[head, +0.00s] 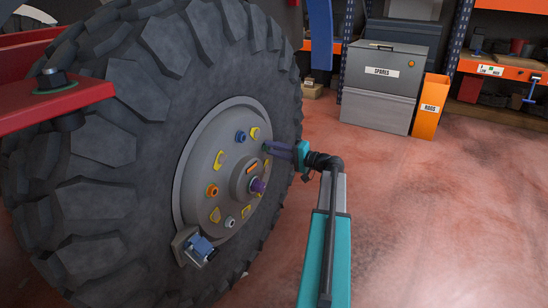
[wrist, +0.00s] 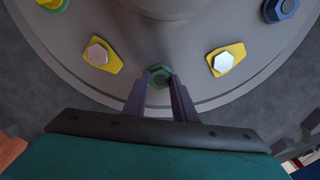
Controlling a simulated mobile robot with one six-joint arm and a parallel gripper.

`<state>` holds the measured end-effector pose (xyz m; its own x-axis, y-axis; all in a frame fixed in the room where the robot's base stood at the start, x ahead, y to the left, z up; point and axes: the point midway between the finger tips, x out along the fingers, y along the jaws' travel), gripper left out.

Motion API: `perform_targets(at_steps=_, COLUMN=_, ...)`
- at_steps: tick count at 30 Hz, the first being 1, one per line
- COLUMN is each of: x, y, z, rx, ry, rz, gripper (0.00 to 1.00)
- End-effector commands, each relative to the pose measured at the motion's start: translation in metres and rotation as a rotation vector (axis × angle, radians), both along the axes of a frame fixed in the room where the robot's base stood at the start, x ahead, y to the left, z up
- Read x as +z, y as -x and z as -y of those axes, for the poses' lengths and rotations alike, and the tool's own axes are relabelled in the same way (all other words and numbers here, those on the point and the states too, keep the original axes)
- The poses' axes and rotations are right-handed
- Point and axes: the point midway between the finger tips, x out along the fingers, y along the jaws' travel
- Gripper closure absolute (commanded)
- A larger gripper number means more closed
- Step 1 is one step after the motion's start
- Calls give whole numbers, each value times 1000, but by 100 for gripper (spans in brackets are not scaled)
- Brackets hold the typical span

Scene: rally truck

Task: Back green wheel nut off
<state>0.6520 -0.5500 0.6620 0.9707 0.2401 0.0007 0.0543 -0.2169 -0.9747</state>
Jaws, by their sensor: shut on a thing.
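The green wheel nut (wrist: 160,76) sits at the lower rim of the grey wheel hub (wrist: 180,30) in the wrist view. My gripper (wrist: 160,86) has its two purple fingers on either side of the nut, shut on it. In the head view my gripper (head: 268,148) reaches the right edge of the hub (head: 190,190), and its fingers hide most of the nut. The nut appears seated against the hub face; how far it is threaded on I cannot tell.
Yellow tabs (wrist: 226,60) flank the nut. Blue (head: 240,137), orange (head: 212,190) and purple (head: 258,185) nuts share the hub. The big tyre (head: 110,170) surrounds it. A grey spares bin (head: 380,95) and orange rags bin (head: 429,108) stand behind. Floor at right is clear.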

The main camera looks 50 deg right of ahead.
Motion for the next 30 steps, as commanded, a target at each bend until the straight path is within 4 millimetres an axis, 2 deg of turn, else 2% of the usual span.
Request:
perform_targets(at_steps=21, x=-2, y=-2, z=0, rx=-4, ry=636, rz=161, gripper=98)
perform_targets(at_steps=30, x=0, y=-2, z=0, rx=-4, ry=818, rz=205, gripper=98)
